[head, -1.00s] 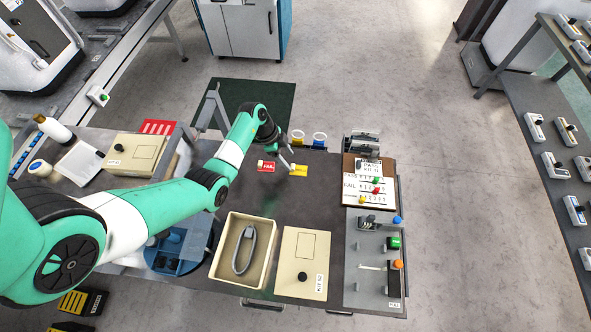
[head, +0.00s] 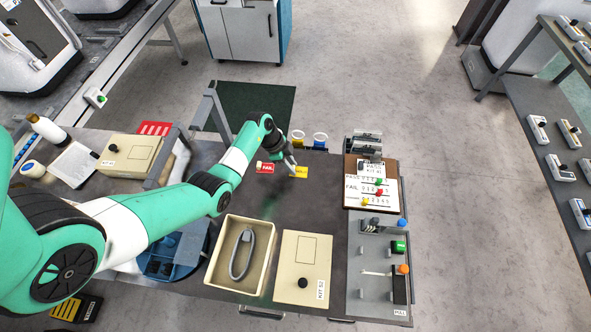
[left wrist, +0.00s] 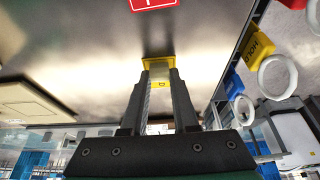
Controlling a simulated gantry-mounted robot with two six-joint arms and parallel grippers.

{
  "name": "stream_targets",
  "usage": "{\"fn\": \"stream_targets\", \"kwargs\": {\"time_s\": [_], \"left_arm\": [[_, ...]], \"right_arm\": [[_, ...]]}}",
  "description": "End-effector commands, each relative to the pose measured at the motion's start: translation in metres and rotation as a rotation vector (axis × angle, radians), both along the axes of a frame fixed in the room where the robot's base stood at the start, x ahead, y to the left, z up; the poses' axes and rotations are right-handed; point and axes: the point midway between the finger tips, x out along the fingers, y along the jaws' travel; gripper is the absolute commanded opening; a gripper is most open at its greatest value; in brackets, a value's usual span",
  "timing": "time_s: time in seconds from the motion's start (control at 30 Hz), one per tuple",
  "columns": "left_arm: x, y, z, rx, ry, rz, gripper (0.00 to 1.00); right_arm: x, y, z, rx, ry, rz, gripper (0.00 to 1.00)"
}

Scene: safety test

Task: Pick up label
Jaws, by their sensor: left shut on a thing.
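A yellow label (head: 302,173) is at my left gripper (head: 292,168) on the far middle of the dark bench. In the left wrist view, the yellow label (left wrist: 158,62) is between the fingertips of my left gripper (left wrist: 159,75), which is shut on it. I cannot tell whether it is still touching the bench. A red FAIL label (head: 265,168) lies just left of it, and the red label's edge also shows in the left wrist view (left wrist: 152,4). My right gripper is not in view.
A yellow ringed holder (head: 297,138) and a blue ringed holder (head: 320,140) are at the bench's far edge. A sign board (head: 355,186) stands to the right. An open beige box (head: 222,270) and a closed beige box (head: 315,250) are nearer. Bare bench (head: 300,210) lies between.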

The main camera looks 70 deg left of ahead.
Motion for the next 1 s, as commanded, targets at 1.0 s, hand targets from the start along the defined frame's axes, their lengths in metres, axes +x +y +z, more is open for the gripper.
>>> {"fn": "stream_targets", "kwargs": {"time_s": [1.0], "left_arm": [[-0.027, -0.114, 0.124, -0.001, 0.002, -0.005, 0.00]], "right_arm": [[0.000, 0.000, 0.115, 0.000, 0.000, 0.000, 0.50]]}}
